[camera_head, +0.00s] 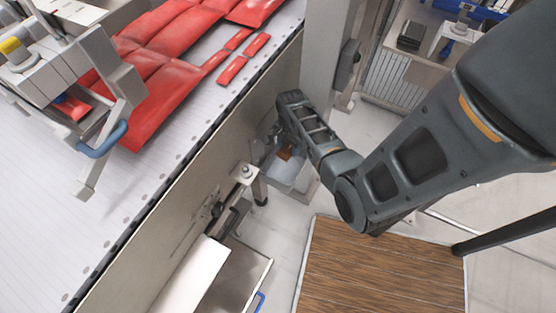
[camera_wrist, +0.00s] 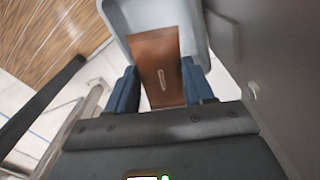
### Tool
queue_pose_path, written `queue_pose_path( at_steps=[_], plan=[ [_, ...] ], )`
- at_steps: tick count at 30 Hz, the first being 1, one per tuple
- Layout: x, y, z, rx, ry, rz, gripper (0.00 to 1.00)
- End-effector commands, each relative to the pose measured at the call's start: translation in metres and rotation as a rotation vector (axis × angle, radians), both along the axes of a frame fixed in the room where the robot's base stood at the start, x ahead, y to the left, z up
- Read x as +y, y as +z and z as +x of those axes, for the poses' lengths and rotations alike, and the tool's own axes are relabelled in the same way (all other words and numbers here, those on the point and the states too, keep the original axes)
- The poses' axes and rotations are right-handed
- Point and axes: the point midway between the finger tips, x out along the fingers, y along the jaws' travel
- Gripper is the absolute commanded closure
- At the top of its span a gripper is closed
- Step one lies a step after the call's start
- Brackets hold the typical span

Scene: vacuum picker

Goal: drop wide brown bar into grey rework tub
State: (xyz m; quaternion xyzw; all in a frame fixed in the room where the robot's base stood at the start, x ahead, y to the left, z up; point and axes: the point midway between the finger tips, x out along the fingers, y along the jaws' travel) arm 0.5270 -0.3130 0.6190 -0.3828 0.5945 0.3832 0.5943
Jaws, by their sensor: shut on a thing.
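The wide brown bar (camera_wrist: 157,58) shows in the wrist view between the two dark blue fingers of my gripper (camera_wrist: 161,78), which is shut on it. The grey tub (camera_wrist: 199,35) lies beyond the bar in the wrist view, and the bar shows against its inside. In the head view a small brown patch of the bar (camera_head: 285,153) shows at the end of my arm, above the grey tub (camera_head: 301,178). My arm hides part of the tub. I cannot tell how high the bar is above the tub's floor.
The conveyor (camera_head: 110,225) with several red packs (camera_head: 165,90) runs along the left, its side wall close to the tub. A grey post (camera_head: 321,55) stands behind. A wood-topped surface (camera_head: 375,270) is at front right. An open metal bin (camera_head: 240,280) sits below the conveyor.

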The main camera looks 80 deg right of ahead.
Motion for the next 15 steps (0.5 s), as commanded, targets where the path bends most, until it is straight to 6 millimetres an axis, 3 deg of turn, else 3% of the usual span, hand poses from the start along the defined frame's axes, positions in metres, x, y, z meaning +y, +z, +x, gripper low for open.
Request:
queue_pose_path(
  at_steps=[15],
  plan=[
    [0.000, -0.051, 0.000, 0.000, 0.000, 0.000, 0.78]
  ],
)
